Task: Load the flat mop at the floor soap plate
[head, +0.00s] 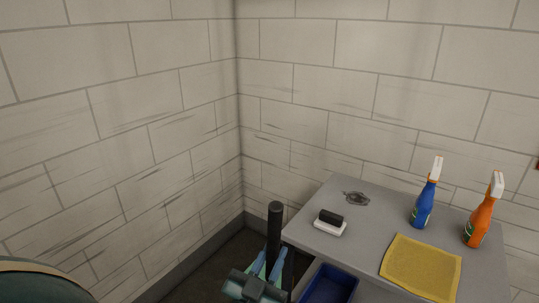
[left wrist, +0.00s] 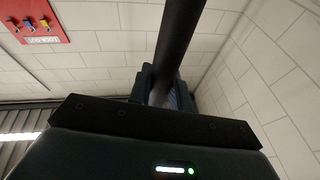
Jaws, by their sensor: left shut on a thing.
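My left gripper (head: 266,272) is low in the middle of the head view, beside the left edge of the grey table. It is shut on a black upright pole, the mop handle (head: 274,228), whose top end sticks up above the gripper. In the left wrist view the handle (left wrist: 179,35) runs up between the fingers of the gripper (left wrist: 163,88). The flat mop's head and the floor soap plate show in neither view. My right gripper is in neither view.
The grey table (head: 375,232) holds a brush (head: 331,222), metal scourer (head: 356,198), yellow cloth (head: 421,267), blue spray bottle (head: 422,205) and orange spray bottle (head: 481,215). A blue bin (head: 329,285) is at its front. Tiled walls meet in a corner behind. A red board (left wrist: 33,20) hangs in the wrist view.

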